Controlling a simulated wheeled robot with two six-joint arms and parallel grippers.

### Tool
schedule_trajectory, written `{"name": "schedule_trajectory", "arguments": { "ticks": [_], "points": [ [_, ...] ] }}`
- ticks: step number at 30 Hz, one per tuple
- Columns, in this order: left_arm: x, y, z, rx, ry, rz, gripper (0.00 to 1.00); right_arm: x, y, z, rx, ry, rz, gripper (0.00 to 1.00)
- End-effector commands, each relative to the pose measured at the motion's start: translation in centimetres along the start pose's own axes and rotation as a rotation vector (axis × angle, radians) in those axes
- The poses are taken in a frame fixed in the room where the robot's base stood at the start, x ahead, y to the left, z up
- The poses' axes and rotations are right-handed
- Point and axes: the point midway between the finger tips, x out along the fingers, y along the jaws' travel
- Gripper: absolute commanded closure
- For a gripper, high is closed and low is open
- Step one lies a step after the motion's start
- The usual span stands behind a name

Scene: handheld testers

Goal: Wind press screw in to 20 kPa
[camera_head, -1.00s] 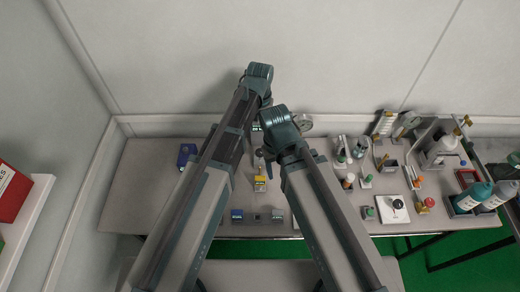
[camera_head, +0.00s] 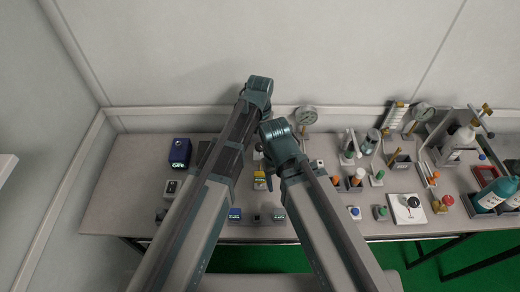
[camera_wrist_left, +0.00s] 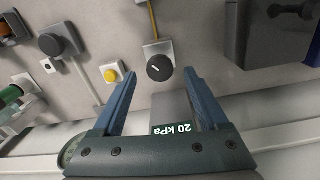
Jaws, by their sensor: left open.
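In the left wrist view my left gripper (camera_wrist_left: 159,73) has its two blue fingers spread apart. A round black knob (camera_wrist_left: 160,68) with a white mark, on a pale base, shows near the fingertips; I cannot tell how deep it lies between them. A grey block with an upside-down "20 kPa" display (camera_wrist_left: 178,130) shows between the finger bases. In the head view the arms hide most of my left gripper and the middle of the bench. A dial gauge (camera_head: 306,117) stands at the bench's back, just right of the arms. My right gripper is not clearly visible.
A dark blue box (camera_head: 180,152) stands on the bench (camera_head: 125,190) at left. The right side is crowded with instruments, a white plate (camera_head: 405,217) and blue bottles (camera_head: 492,197). A yellow button (camera_wrist_left: 110,75) and another black knob (camera_wrist_left: 58,40) show in the wrist view.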

Motion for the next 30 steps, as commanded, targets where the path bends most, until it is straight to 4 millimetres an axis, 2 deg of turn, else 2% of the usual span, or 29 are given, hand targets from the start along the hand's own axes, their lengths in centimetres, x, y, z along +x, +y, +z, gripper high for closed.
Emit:
{"name": "schedule_trajectory", "arguments": {
  "ticks": [1,4,15,17,28,30],
  "points": [
    [1.3,0.0,0.0,0.0,0.0,0.0,0.24,1.3,-0.1,-0.1,0.0,0.0,0.0,0.38],
    [2.0,0.0,0.0,0.0,0.0,0.0,0.24,2.0,-0.2,-0.1,0.0,0.0,0.0,0.38],
    [2.2,0.0,0.0,0.0,0.0,0.0,0.24,2.2,-0.2,-0.1,0.0,0.0,0.0,0.38],
    [2.2,0.0,0.0,0.0,0.0,0.0,0.33,2.2,-0.2,-0.1,0.0,0.0,0.0,0.38],
    [2.2,0.0,0.0,0.0,0.0,0.0,0.99,2.2,-0.2,-0.1,0.0,0.0,0.0,0.38],
    [2.2,0.0,0.0,0.0,0.0,0.0,1.0,2.2,-0.2,-0.1,0.0,0.0,0.0,0.38]
  ]
}}
